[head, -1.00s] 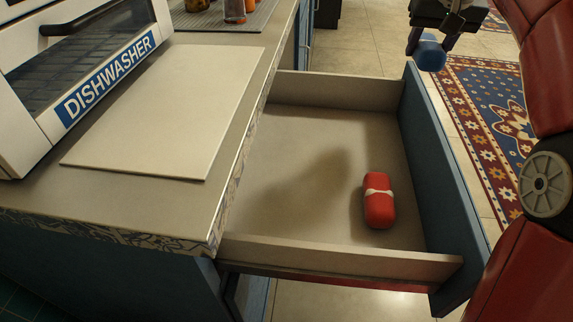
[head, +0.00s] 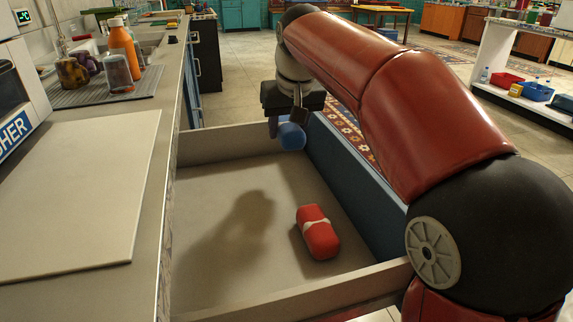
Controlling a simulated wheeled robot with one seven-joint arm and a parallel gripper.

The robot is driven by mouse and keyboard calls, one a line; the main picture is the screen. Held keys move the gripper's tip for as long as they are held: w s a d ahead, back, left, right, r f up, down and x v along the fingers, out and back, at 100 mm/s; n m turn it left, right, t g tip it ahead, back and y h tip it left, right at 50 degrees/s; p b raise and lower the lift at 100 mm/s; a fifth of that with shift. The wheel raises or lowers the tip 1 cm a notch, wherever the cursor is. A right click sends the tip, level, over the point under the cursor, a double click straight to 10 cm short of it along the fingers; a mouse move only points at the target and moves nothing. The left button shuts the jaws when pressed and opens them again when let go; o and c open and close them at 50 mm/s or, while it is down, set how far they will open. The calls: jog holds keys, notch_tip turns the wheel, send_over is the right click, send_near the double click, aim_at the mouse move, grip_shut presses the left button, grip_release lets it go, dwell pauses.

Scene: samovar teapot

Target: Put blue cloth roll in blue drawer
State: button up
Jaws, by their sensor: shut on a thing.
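My gripper (head: 284,128) is shut on the blue cloth roll (head: 292,136). It holds the roll above the far end of the open blue drawer (head: 345,160), near the drawer's blue front panel. The roll is partly hidden by the gripper's fingers. The drawer is pulled out from the counter, with a pale grey inside. A red cloth roll with a white band (head: 317,232) lies on the drawer floor toward the near right.
The counter (head: 150,215) on the left bears a white board (head: 80,190) and a grey mat (head: 85,97) with several bottles and jars. A dishwasher (head: 15,115) stands at the far left. The left part of the drawer floor is clear, with a shadow on it.

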jog(key=shift+f+b, duration=0.6)
jog(key=shift+f, duration=2.95)
jog(key=shift+f+b, duration=0.35)
jog(key=shift+f, duration=0.2)
jog(key=shift+f, duration=0.1)
jog(key=o, duration=1)
